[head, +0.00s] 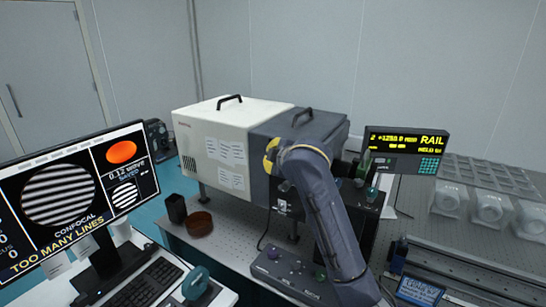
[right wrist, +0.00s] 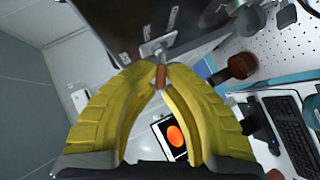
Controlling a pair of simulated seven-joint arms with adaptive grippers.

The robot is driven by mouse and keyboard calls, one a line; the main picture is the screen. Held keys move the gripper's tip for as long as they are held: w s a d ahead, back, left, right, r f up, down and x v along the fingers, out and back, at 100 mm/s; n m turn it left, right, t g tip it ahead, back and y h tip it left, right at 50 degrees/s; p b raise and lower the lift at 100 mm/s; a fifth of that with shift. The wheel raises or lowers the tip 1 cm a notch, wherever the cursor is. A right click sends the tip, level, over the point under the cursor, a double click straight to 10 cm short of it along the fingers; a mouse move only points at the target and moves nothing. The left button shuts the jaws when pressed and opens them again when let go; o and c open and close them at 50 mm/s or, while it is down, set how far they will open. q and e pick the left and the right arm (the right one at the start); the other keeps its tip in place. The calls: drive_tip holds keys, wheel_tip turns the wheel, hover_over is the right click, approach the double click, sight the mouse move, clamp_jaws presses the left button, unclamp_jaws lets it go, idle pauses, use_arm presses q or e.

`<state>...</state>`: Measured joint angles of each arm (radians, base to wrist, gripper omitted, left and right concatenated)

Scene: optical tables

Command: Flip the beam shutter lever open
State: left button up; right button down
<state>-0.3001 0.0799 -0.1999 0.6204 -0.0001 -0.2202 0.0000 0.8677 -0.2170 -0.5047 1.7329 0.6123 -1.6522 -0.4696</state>
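The beam shutter lever (right wrist: 161,76) shows in the right wrist view as a short copper-brown piece below a grey metal bracket (right wrist: 158,47) on a dark housing. My right gripper (right wrist: 161,78) has its yellow fingertips drawn together around this piece, one on each side, and looks shut on it. In the head view my right gripper (head: 271,156) is at the front of the dark grey box (head: 318,128), beside the cream box (head: 222,135). The lever cannot be made out there. My left gripper is in neither view.
A black bin (head: 176,208) and a brown dish (head: 199,223) stand left of the arm on the optical table (head: 232,240). A monitor (head: 75,190), keyboard (head: 140,288) and teal mug (head: 195,284) are at lower left. A display unit (head: 405,148) is at right.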

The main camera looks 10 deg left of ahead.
drive_tip(key=c, duration=1.5)
unclamp_jaws()
drive_tip(key=v, duration=1.2)
